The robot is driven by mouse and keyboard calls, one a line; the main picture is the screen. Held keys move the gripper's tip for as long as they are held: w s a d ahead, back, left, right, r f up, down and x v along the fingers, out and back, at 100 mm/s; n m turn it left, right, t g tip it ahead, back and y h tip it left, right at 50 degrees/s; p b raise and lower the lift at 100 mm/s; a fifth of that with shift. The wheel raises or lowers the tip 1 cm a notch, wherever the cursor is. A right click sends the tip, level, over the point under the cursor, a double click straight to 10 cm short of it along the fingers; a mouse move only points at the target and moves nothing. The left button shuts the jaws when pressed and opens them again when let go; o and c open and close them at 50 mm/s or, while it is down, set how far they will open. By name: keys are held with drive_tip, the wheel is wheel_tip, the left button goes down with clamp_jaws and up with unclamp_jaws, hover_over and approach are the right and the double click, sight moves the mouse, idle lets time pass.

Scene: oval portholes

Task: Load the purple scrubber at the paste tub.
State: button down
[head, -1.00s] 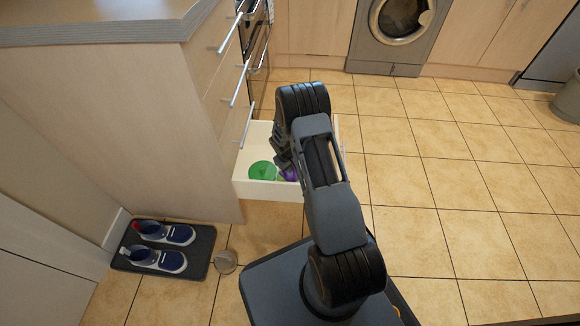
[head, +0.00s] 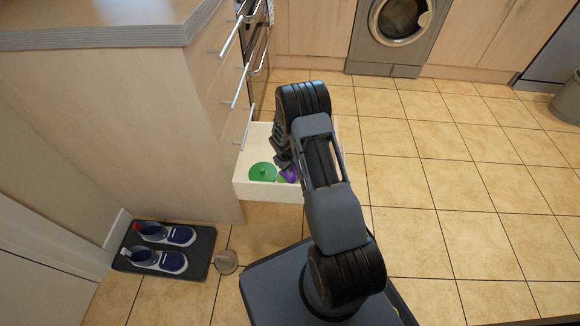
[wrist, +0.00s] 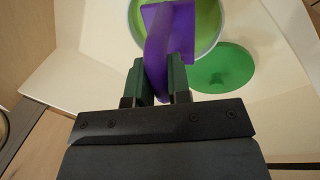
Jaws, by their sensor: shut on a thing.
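My gripper (wrist: 160,80) is shut on the purple scrubber (wrist: 168,28), held by its thin upright part in the wrist view. The scrubber's flat purple end is over the mouth of the paste tub (wrist: 210,48), a pale-rimmed round tub with bright green inside. I cannot tell whether the scrubber touches the paste. In the head view, the scrubber (head: 289,174) shows as a small purple patch beside my arm, which hides my fingers and most of the tub. A flat green lid with a knob (head: 262,172) lies left of the tub.
The tub and lid are inside an open cream drawer (head: 262,190), whose walls are close around my gripper. Drawer handles (head: 240,86) stick out above it. A dark mat (head: 203,246) with blue shoes lies on the floor at left. Tiled floor at right is clear.

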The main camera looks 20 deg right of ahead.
drive_tip(key=shift+r+p, duration=1.75)
drive_tip(key=shift+r, duration=1.05)
